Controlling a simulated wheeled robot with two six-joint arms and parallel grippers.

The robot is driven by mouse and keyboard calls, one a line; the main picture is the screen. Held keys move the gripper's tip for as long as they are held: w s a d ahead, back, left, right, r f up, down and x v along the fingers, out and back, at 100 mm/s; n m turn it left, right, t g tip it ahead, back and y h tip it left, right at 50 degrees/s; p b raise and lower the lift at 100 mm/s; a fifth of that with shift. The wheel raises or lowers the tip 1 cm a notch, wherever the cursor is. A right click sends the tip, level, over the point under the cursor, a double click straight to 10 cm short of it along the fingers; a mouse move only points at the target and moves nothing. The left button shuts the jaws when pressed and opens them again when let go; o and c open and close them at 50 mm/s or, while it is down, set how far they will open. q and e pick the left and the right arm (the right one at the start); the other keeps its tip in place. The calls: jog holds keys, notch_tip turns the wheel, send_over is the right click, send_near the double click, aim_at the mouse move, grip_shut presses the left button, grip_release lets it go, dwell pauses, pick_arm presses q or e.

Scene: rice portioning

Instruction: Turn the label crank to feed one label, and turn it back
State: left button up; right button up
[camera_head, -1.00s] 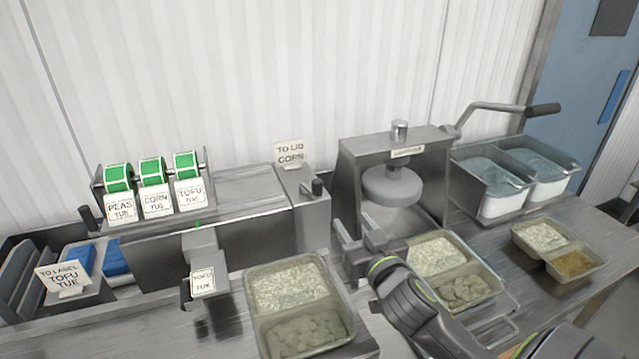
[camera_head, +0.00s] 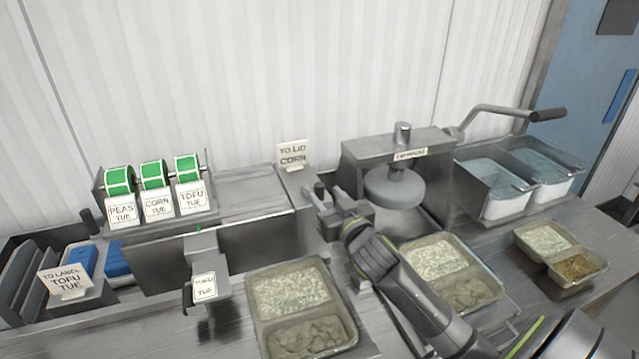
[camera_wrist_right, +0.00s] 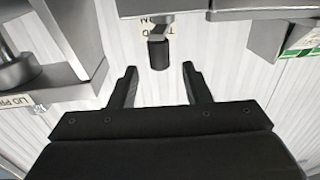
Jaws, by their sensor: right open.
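The label crank's dark handle (camera_head: 319,187) is on the right end of the steel label machine (camera_head: 255,228). It also shows in the right wrist view as a black knob on a small arm (camera_wrist_right: 160,52). My right gripper (camera_head: 329,200) is open right by the handle. In the right wrist view its fingers (camera_wrist_right: 160,70) are spread either side of the knob's line, with the knob just past the tips and not gripped. A label reading TOFU TUE (camera_head: 204,286) shows at the machine's front outlet. My left gripper is not in view.
Green label rolls (camera_head: 153,175) stand on the machine. A sign (camera_head: 292,154) reads TO LID CORN. The lid press (camera_head: 398,150) is close right of my gripper. A filled tray (camera_head: 335,290) lies in front of the machine, and another filled tray (camera_head: 490,262) is under my right arm.

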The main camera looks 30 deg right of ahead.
aim_at(321, 191)
jog(key=shift+w+d+p, duration=0.2)
jog(key=shift+w+p, duration=0.05)
jog(key=shift+w, duration=0.95)
jog(key=shift+w+d+p, duration=0.15)
jog(key=shift+w+p, duration=0.1)
jog(key=shift+w, duration=0.95)
jog(key=c, duration=0.9)
jog(key=shift+f, duration=0.1)
grip_shut()
